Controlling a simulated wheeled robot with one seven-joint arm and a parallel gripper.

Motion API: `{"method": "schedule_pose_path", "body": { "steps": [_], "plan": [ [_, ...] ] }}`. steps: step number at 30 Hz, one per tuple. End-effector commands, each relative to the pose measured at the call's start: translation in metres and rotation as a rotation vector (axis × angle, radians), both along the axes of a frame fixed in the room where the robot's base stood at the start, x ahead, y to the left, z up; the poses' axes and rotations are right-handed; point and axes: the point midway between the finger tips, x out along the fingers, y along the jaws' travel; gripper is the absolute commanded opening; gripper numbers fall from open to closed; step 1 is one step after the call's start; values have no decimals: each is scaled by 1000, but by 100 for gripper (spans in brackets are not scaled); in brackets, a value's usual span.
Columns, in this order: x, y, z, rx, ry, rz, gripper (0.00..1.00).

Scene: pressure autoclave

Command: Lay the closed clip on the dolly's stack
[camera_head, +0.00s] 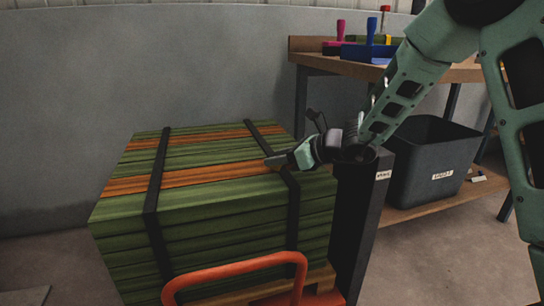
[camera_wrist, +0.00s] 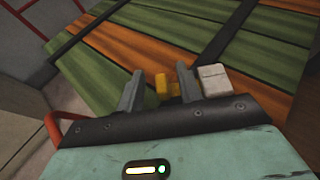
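The dolly's stack (camera_head: 190,200) is a strapped pile of green boards with a few orange ones. Its top also fills much of the wrist view (camera_wrist: 205,30). My gripper (camera_head: 274,161) is low over the right part of the stack top, beside the right strap. In the wrist view its two fingers (camera_wrist: 160,86) stand apart. A small yellow piece (camera_wrist: 162,87), possibly the clip, shows between them, with a gap to the left finger. Whether it touches the boards is unclear. A pale block (camera_wrist: 213,80) shows just right of the right finger; I cannot tell what it is.
Dark straps (camera_head: 156,185) cross the stack. An orange-red dolly handle (camera_head: 235,268) rises in front. A dark post (camera_head: 362,220) stands close to its right. A wooden bench (camera_head: 455,70) with coloured tools and a dark bin (camera_head: 430,165) is behind on the right.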

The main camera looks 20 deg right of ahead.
Motion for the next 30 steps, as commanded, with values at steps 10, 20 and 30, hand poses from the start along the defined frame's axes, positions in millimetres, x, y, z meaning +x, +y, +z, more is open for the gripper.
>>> {"method": "schedule_pose_path", "body": {
  "steps": [10, 20, 30],
  "plan": [
    [-47, -48, 32, 0, 0, -4, 36],
    [-64, -63, 38, 1, -1, 0, 36],
    [-149, 41, 35, -261, -97, 536, 36]
  ]
}}
